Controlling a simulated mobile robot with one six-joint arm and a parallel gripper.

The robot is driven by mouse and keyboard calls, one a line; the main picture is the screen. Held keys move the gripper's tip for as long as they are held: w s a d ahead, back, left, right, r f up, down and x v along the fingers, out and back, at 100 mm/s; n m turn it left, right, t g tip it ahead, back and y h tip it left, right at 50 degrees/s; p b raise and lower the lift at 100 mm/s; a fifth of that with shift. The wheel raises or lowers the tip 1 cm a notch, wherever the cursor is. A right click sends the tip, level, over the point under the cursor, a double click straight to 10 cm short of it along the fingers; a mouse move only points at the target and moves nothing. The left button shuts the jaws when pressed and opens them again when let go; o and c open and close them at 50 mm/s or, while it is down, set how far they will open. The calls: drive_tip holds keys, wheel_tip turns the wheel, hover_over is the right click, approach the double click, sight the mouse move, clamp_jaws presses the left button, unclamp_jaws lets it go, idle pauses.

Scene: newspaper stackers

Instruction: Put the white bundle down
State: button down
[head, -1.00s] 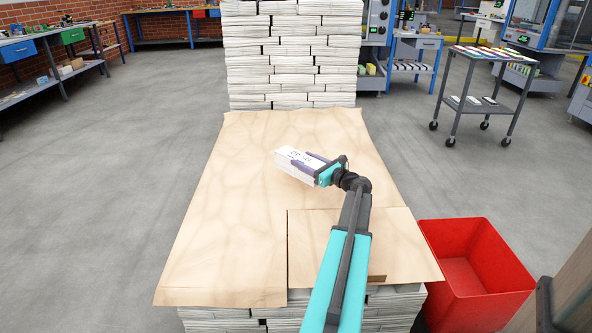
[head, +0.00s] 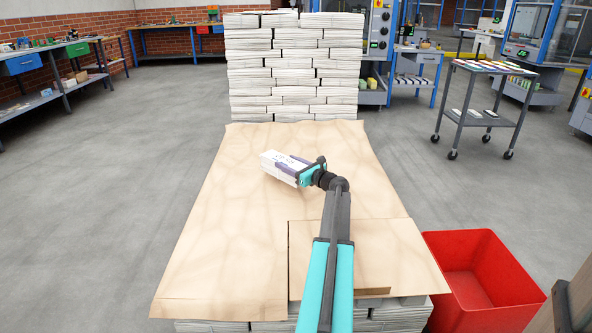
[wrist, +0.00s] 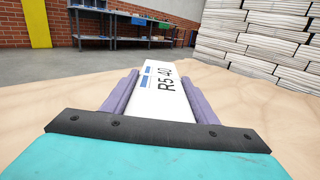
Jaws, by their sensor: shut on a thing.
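The white bundle (head: 279,169) is a thick stack of white paper. In the wrist view the bundle (wrist: 165,95) shows blue marks and the print "R5 40" on its top. My gripper (head: 289,166) is shut on it, with one purple finger along each side; the fingers also show in the wrist view (wrist: 163,98). The bundle is over the tan sheet (head: 225,235) that covers a low stack of papers. I cannot tell whether its underside touches the sheet.
A tall stack of newspaper bundles (head: 293,70) stands behind the sheet. A smaller tan board (head: 365,250) lies at the front right. A red bin (head: 485,285) stands on the floor at right. The sheet is bare left of the bundle. A grey cart (head: 487,95) stands farther right.

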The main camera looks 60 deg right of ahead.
sight(280, 157)
drive_tip(key=w, duration=0.2)
drive_tip(key=w+d+b, duration=0.1)
drive_tip(key=w, duration=0.2)
drive_tip(key=shift+w+d+f, duration=0.15)
drive_tip(key=shift+w+d, duration=0.05)
drive_tip(key=shift+w, duration=0.05)
drive_tip(key=shift+f+b, duration=1.05)
drive_tip(key=shift+f, duration=0.65)
drive_tip(key=shift+f, duration=0.1)
drive_tip(key=c, duration=0.7)
unclamp_jaws()
drive_tip(key=shift+f, duration=0.1)
